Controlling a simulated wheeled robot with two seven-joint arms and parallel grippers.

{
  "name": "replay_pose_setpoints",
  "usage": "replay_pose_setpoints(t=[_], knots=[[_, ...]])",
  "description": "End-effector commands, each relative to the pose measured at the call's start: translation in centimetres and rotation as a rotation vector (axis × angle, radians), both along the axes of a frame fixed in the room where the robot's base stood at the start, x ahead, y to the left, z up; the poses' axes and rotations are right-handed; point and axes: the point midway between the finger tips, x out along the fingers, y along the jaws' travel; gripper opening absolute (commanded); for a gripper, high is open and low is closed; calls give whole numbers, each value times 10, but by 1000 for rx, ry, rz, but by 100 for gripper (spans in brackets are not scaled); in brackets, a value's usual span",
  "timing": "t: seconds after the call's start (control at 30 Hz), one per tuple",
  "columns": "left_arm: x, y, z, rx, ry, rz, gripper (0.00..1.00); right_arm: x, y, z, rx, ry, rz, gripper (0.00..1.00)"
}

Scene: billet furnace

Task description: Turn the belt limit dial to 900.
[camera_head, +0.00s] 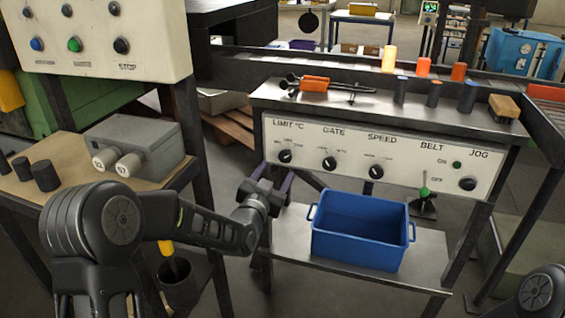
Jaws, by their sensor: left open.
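The belt limit dial (285,156) is a small black knob under the "LIMIT °C" label, at the left end of the white control panel (405,183). Its small scale marks and pointer are too fine to read. My left gripper (276,175) is open and empty, just below and left of the dial, apart from it. Its two purplish fingers point up toward the panel's lower left corner. My right gripper is out of view; only a dark part of my right arm shows at the lower right corner.
The same panel carries the gate knob (329,164), the speed knob (376,172), a green belt lever (424,191) and the jog knob (467,184). A blue bin (360,231) stands on the shelf below. Orange-handled tongs (314,84) lie on the bench above.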

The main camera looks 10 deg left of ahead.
Motion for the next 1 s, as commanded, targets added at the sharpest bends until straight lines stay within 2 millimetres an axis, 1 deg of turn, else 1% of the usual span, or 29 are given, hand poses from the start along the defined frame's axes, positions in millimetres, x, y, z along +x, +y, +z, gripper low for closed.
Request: replay_pose_setpoints(t=[0.3,0.43,0.57,0.77,0.87,1.0], knots=[[48,-4,-1,-1,0,0,59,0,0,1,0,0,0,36],[62,-5,-1,-2,0,0,59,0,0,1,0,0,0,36],[67,-5,-1,-2,1,-1,59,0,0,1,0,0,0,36],[67,-5,-1,-2,1,-1,59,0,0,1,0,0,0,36],[67,-5,-1,-2,1,-1,52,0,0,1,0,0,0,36],[67,-5,-1,-2,1,-1,41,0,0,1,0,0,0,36]])
